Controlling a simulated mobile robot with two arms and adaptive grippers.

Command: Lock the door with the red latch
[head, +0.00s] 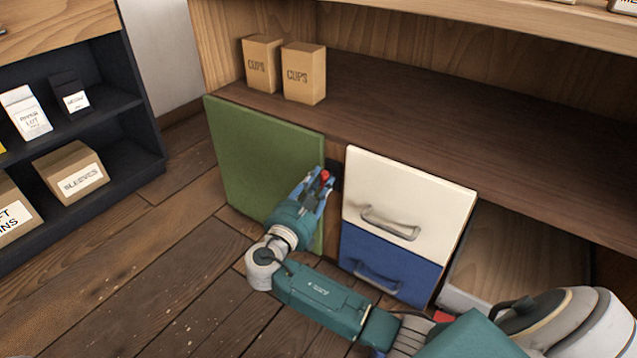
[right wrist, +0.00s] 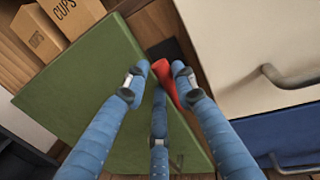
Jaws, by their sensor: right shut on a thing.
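The red latch (right wrist: 164,82) is at the right edge of the green door (head: 262,165), next to a dark plate on the wooden post. In the head view the latch (head: 325,177) shows as a small red piece between my fingers. My right gripper (head: 322,180) is at the latch and shut on it. In the right wrist view its blue fingers (right wrist: 160,80) stand on both sides of the latch, which partly shows between them. The green door (right wrist: 95,100) looks shut or nearly so; I cannot tell which. My left gripper is not in view.
A cream drawer (head: 405,195) and a blue drawer (head: 390,262) with metal handles are right of the latch. Two cups boxes (head: 304,75) stand on the shelf above the door. A dark shelf unit (head: 130,140) stands at the left. The floor before the door is clear.

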